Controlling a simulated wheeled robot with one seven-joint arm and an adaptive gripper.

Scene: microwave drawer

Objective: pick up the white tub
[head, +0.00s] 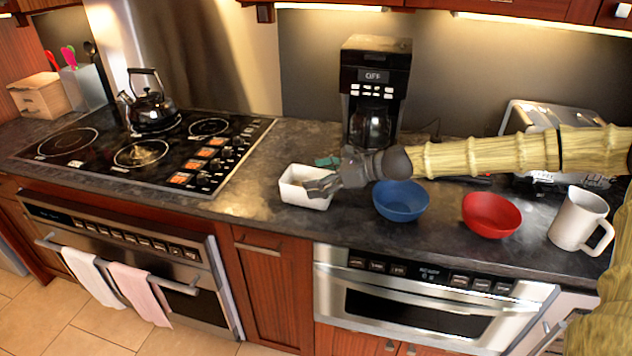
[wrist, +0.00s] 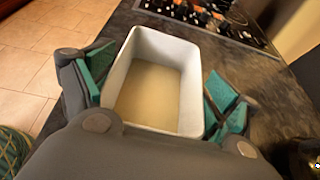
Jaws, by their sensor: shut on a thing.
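The white tub (head: 298,190) is a small open rectangular container on the dark counter, just right of the cooktop in the head view. My gripper (head: 318,186) reaches it from the right and is shut on it. In the wrist view the tub (wrist: 155,45) lies between the two teal-padded fingers (wrist: 160,95), one on each side. Its inside looks empty, with a cream-coloured floor. In the head view one finger covers part of the tub's right side. I cannot tell whether its underside touches the counter.
A blue bowl (head: 401,201), a red bowl (head: 491,214) and a white mug (head: 580,219) stand to the right along the counter's front. A coffee maker (head: 375,85) stands behind my gripper. The cooktop (head: 150,150) with a black kettle (head: 152,108) is to the left.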

